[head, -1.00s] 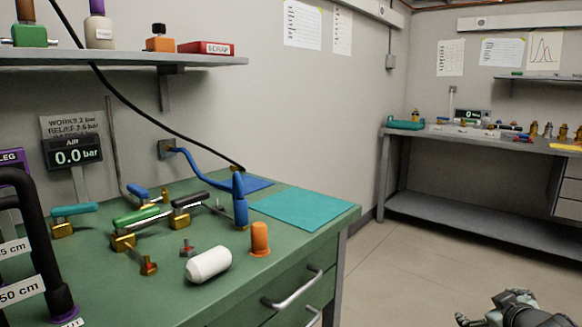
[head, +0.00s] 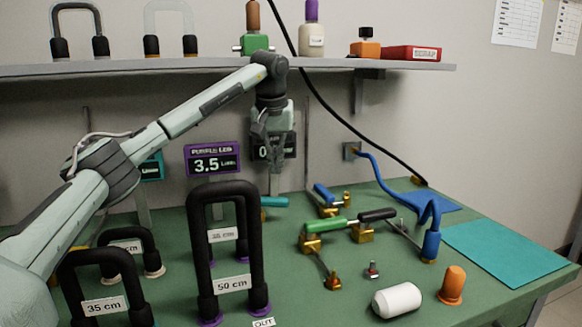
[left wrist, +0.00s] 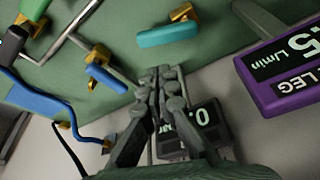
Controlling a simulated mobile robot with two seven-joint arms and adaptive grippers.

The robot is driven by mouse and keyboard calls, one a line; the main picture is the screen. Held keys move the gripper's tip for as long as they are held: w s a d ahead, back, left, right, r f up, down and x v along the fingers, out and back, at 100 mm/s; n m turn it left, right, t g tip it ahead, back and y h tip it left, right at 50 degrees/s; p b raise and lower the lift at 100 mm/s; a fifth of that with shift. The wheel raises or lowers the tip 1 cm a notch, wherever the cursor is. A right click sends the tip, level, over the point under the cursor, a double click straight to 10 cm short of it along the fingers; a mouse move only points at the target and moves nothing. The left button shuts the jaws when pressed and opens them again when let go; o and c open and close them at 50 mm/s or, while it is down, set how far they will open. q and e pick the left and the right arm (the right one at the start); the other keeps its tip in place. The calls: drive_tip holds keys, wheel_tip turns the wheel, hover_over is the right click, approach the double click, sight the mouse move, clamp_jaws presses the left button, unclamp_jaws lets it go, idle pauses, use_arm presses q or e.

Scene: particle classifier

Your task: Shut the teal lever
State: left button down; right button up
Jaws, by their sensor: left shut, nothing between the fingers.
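The teal lever (head: 275,201) is a short bar on a brass valve low at the back of the green bench. In the head view the tall black 50 cm hose hides its left end and valve. The left wrist view shows the whole teal lever (left wrist: 168,35) beside its brass body (left wrist: 183,13). My left gripper (head: 275,168) points down above and behind the lever, near the wall, with its fingers together and empty. In the left wrist view the closed fingertips (left wrist: 160,75) are apart from the lever. My right gripper is out of view.
The purple display (head: 212,159) and the 50 cm hose (head: 225,190) stand left of the lever. The air display (head: 287,146) is partly behind my gripper. Blue (head: 326,194), green (head: 325,226) and black (head: 377,215) levers lie to the right. A shelf (head: 400,67) runs above.

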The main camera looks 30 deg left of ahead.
sight(270, 205)
use_arm(q)
drive_tip(key=x, duration=0.7)
drive_tip(key=shift+w+f, duration=0.1)
drive_tip(key=shift+f, duration=0.3)
